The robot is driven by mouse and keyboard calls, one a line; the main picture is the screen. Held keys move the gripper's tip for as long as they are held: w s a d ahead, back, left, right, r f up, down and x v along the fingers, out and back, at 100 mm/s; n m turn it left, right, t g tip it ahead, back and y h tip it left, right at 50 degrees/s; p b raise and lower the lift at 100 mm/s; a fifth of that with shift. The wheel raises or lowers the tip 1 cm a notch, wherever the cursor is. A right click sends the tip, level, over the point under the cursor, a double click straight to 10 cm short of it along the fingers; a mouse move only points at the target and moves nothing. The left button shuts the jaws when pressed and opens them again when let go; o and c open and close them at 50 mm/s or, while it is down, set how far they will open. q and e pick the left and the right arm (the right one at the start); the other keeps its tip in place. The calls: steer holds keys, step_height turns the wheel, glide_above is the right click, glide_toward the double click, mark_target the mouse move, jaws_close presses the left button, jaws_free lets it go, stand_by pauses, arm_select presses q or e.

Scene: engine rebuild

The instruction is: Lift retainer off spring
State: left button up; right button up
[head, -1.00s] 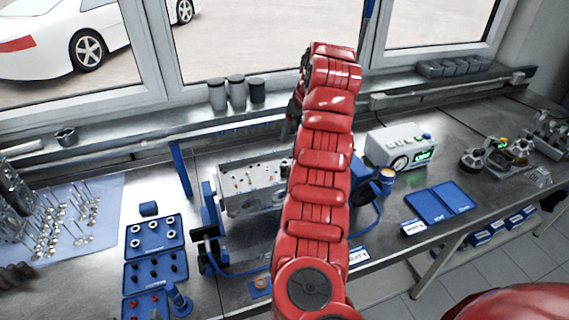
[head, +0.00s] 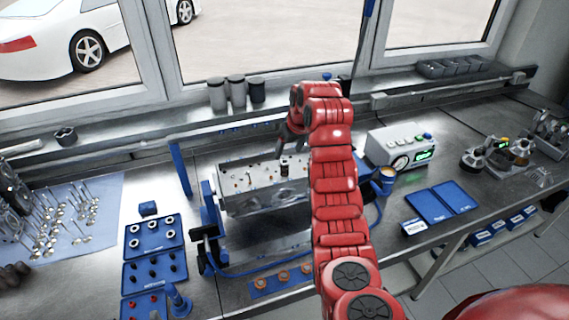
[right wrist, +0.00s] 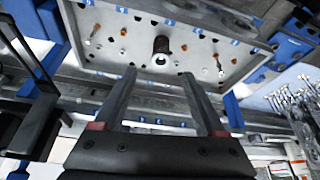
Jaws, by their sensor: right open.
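The spring (head: 284,168) stands upright as a small dark cylinder on top of the grey cylinder head (head: 262,197), just below my right gripper (head: 291,138). In the right wrist view the spring (right wrist: 161,45) is topped by the retainer (right wrist: 160,59), a pale ring with a dark centre. My right gripper (right wrist: 158,75) is open and empty there, its two fingers pointing toward the spring with a gap between them; they do not touch it. The retainer is too small to make out in the head view. My left gripper is not in view.
Blue trays (head: 133,262) with rings and small dark and red parts lie left of the cylinder head. Valves stand on a light blue mat (head: 103,218). A grey gauge box (head: 385,143) and a blue cup (head: 387,190) are at right. The windowsill (head: 150,147) runs behind.

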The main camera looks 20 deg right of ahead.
mark_target(285, 164)
steer(key=p+x, duration=0.4)
steer(key=shift+s+f, duration=0.15)
steer(key=shift+f, duration=0.4)
jaws_close()
